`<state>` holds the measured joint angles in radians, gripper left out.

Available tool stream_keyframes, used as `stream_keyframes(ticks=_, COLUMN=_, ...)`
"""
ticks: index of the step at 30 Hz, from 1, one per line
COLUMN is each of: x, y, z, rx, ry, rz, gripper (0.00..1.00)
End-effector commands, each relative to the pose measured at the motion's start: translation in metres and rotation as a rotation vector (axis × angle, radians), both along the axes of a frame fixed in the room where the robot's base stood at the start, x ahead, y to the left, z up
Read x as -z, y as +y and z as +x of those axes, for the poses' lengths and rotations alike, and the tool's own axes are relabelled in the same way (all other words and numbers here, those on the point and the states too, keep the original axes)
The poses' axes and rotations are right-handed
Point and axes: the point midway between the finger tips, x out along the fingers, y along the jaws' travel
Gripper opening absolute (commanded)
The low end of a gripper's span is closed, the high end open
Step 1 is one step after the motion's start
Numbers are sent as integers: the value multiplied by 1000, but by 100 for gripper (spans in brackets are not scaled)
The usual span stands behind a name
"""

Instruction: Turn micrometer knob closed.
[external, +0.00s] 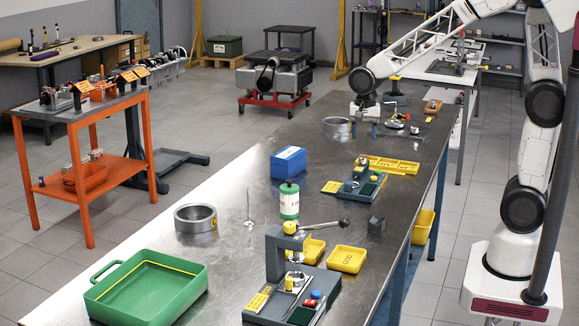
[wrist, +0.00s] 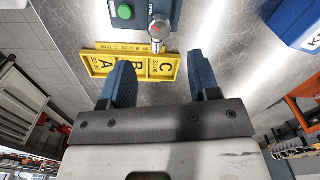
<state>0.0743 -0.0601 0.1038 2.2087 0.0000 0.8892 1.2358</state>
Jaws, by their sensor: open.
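My gripper (external: 364,122) is over the far part of the steel bench in the external view. In the wrist view my gripper (wrist: 160,66) has its two blue fingers well apart, with nothing held between them. Just beyond the fingertips, a silver knob with a reddish cap (wrist: 160,27) stands on a dark blue-grey fixture (wrist: 138,26); it looks like the micrometer knob, with small lettering beside it. The knob is apart from both fingers. The knob's setting is too small to read.
A yellow tray lettered A, B, C (wrist: 106,64) lies behind the fingers. A blue box (wrist: 303,20) is at the upper right of the wrist view. In the external view, a metal ring (external: 337,123) stands left of my gripper, and a green tray (external: 145,288) is at the near end.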

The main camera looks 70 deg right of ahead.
Motion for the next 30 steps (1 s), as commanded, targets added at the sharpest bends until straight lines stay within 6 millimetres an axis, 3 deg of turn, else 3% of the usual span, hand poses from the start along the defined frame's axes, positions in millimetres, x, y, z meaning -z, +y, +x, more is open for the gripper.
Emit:
stream_keyframes(ticks=11, x=13, y=0, z=-1, rx=-1, ry=1, rz=0, gripper=56)
stream_keyframes(ticks=24, x=64, y=0, z=0, rx=-1, ry=2, rz=0, gripper=56)
stream_keyframes(ticks=30, x=76, y=0, z=0, rx=-1, ry=0, rz=0, gripper=56)
